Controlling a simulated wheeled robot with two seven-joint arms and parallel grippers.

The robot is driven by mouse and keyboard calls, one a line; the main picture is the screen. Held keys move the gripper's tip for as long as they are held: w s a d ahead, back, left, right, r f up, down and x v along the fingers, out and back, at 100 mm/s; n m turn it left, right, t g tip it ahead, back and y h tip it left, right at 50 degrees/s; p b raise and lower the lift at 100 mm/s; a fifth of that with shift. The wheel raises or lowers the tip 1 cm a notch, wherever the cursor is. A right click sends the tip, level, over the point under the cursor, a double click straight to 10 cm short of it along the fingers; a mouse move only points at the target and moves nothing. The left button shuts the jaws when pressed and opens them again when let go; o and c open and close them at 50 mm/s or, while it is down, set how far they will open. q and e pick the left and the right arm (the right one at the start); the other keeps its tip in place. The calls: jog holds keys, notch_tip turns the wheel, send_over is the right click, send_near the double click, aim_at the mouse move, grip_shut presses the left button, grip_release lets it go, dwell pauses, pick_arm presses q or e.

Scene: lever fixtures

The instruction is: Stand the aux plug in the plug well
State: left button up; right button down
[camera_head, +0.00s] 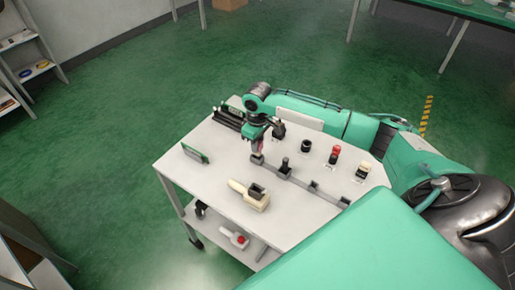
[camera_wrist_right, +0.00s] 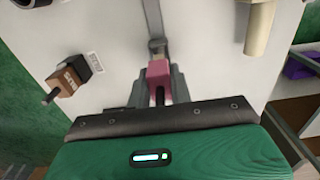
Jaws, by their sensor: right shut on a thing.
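My right gripper (camera_head: 257,150) points down over the left part of the cart top, and it also shows in the wrist view (camera_wrist_right: 160,90). It is shut on a pink block (camera_wrist_right: 158,72) at the near end of a grey strip (camera_wrist_right: 154,18). A brown and black plug-like block (camera_wrist_right: 70,80) with a small, unreadable label lies to the left in the wrist view, apart from the fingers. I cannot tell by looks which piece is the aux plug. A short black cylinder (camera_head: 305,146) stands on the cart; whether it is the plug well is unclear. My left gripper is out of view.
The white cart top (camera_head: 225,170) also holds a cream-handled device (camera_head: 250,195), a green board (camera_head: 195,153), a red and black piece (camera_head: 334,154) and a cream and black piece (camera_head: 362,170). A black rail (camera_head: 228,118) lies along the far edge. The near-left corner is bare.

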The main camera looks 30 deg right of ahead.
jog(key=shift+f, duration=1.6)
jog(key=c, duration=1.3)
grip_release()
jog(key=shift+f, duration=0.1)
jog(key=shift+o, duration=0.2)
notch_tip(320, 180, up, 12)
jog(key=shift+r+b, duration=0.15)
jog(key=shift+b, duration=0.55)
